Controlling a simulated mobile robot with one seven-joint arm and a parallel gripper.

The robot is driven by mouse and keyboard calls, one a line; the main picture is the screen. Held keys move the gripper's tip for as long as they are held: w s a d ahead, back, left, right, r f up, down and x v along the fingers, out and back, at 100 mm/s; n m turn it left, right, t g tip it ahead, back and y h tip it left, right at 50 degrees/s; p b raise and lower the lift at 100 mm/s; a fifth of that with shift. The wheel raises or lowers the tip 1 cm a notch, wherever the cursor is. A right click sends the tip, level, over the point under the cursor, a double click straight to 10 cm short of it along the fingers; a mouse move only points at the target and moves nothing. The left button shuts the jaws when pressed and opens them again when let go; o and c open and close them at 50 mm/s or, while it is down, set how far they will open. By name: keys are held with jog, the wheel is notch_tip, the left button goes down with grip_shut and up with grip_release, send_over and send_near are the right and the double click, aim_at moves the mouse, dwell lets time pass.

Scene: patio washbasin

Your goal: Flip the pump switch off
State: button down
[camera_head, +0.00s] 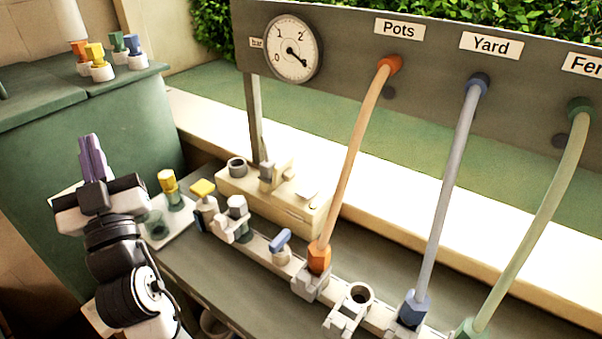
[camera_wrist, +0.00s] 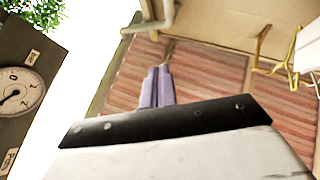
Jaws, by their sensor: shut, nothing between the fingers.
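A cream box (camera_head: 310,213) stands on the bench behind the valve row. It carries a small grey lever (camera_head: 267,172), which looks like the pump switch; I cannot tell which way it is set. My gripper (camera_head: 92,142) is at the left, raised and well apart from the box, with its purple fingers pointing up. In the wrist view the fingers (camera_wrist: 157,75) are together with nothing between them. The box and lever do not show in the wrist view.
A panel with a pressure gauge (camera_head: 291,49) stands behind the bench. Orange, blue and green hoses (camera_head: 447,190) run down from it to the valve row. A green cabinet (camera_head: 110,130) at left carries several coloured fittings. A yellow-topped fitting (camera_head: 168,182) stands near my gripper.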

jog(key=w+d+f+m+h+p, duration=0.2)
jog(key=w+d+f+m+h, duration=0.4)
jog(key=h, duration=0.3)
jog(key=w+d+f+m+g+h+p, duration=0.1)
jog(key=d+f+m+g+h+p, duration=0.1)
jog(key=d, duration=0.7)
jog(key=w+d+f+m+g+h+p, duration=0.1)
jog(key=d+f+m+g+h+p, duration=0.1)
jog(key=d+f+m+g+h, duration=0.3)
jog(key=d+f+h, duration=0.3)
jog(key=d+h, duration=0.1)
jog(key=h, duration=0.2)
jog(key=shift+w+d+g, duration=0.2)
jog(key=shift+d+g, duration=0.15)
jog(key=shift+g, duration=0.05)
jog(key=shift+w+r, duration=0.1)
jog(key=p, duration=0.2)
send_over(302, 196)
jog(key=shift+w+f, duration=0.1)
jog(key=shift+f, duration=0.2)
notch_tip(302, 196, down, 3)
jog(key=shift+r+b, duration=0.2)
jog(key=shift+b, duration=0.55)
jog(key=shift+s+a+f+b, duration=0.3)
jog(key=shift+s+f, duration=0.1)
jog(key=shift+f, duration=0.3)
